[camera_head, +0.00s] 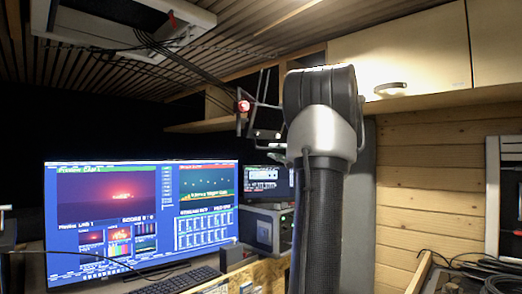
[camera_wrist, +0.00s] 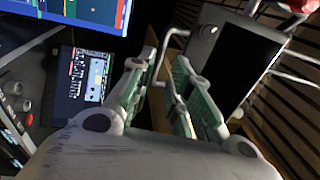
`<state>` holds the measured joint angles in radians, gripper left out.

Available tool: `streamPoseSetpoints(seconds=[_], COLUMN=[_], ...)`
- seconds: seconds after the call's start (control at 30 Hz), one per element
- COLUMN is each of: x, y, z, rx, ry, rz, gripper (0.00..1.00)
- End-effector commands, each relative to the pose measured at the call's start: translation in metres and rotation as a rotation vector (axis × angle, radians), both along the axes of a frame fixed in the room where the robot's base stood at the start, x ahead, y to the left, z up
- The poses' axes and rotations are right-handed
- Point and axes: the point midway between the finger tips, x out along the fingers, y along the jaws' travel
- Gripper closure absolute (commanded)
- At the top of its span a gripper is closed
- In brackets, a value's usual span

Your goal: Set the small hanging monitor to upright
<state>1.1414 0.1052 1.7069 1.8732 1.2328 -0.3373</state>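The small hanging monitor (camera_wrist: 237,62) is a dark panel in a pale grey frame, at the upper right of the wrist view. It looks tilted there, and its screen is dark. In the head view, my arm hides most of the place around its bracket rods (camera_head: 262,100), so its tilt cannot be read there. My gripper (camera_wrist: 163,62) is open, with green-padded fingers on either side of a gap. A thin bent metal rod (camera_wrist: 158,62) shows in this gap. I cannot tell whether the fingers touch it. The gripper is hidden in the head view.
A large lit monitor (camera_head: 130,215) stands on the desk with a keyboard (camera_head: 183,281) in front. A smaller lit screen (camera_head: 266,182) is beside it. Wooden cabinets (camera_head: 415,50) hang at the upper right. A red knob (camera_head: 243,106) is on the bracket, near the slatted ceiling.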

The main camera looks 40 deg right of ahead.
Motion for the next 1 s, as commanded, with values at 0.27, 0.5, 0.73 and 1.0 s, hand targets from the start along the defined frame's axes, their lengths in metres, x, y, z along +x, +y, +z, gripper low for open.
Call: streamPoseSetpoints(seconds=[0.27,0.5,0.73,1.0], x=[0.045,0.069,0.072,0.072], y=[0.003,0.002,0.003,0.003], z=[0.007,0.012,0.012,0.012], rx=[-0.004,-0.003,-0.002,-0.002], ry=[0.004,0.005,0.005,0.005], rz=[0.003,0.0,0.0,0.0], gripper=[0.81,0.81,0.81,1.0])
